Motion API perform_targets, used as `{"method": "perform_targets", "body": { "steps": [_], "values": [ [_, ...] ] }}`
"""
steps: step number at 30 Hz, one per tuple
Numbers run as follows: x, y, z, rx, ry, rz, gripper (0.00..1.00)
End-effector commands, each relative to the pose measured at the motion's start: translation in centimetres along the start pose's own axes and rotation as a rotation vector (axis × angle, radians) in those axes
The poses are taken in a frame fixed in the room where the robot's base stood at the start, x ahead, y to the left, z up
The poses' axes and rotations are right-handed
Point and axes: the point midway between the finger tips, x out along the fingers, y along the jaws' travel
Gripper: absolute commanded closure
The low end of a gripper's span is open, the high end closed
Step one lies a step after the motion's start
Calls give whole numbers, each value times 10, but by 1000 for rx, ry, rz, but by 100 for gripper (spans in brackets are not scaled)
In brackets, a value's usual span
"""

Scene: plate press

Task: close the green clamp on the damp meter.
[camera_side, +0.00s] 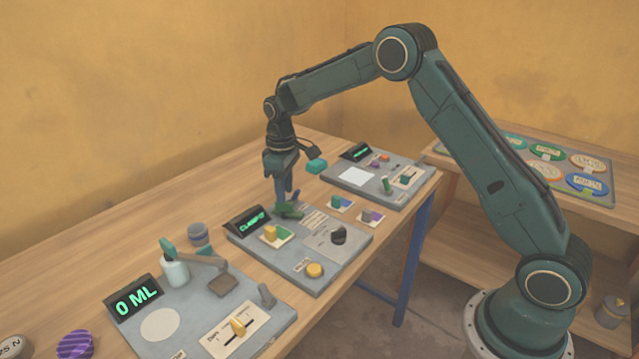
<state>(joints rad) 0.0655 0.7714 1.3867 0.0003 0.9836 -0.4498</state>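The middle grey panel (318,284) carries a dark display (247,221) with green text that seems to begin with "CLAMP"; the rest is too small to read. A green piece (291,212), which looks like the green clamp, lies at the panel's far edge. My gripper (283,197) points down right over this piece, its tips touching it or just above it; I cannot tell which. The fingers overlap in this view, so their opening is hidden. On the same panel are a yellow block beside a green patch (275,235), a black knob (338,236) and a yellow round button (315,270).
A nearer panel (265,327) has a "0 ML" display (137,294), a pump bottle (175,271) and a yellow slider (238,326). A farther panel (405,198) has small controls. Small coloured blocks (339,202) sit between panels. Bare wooden table (130,222) lies to the left.

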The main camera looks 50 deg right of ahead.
Motion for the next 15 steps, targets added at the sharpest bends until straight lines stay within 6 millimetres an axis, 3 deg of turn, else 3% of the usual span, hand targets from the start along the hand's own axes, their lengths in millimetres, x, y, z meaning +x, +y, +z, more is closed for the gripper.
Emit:
{"method": "perform_targets", "body": {
  "steps": [6, 15],
  "values": [
    [28, 0, 0, 0, -2, -1, 65],
    [40, 0, 0, 0, 0, 0, 65]
  ]
}}
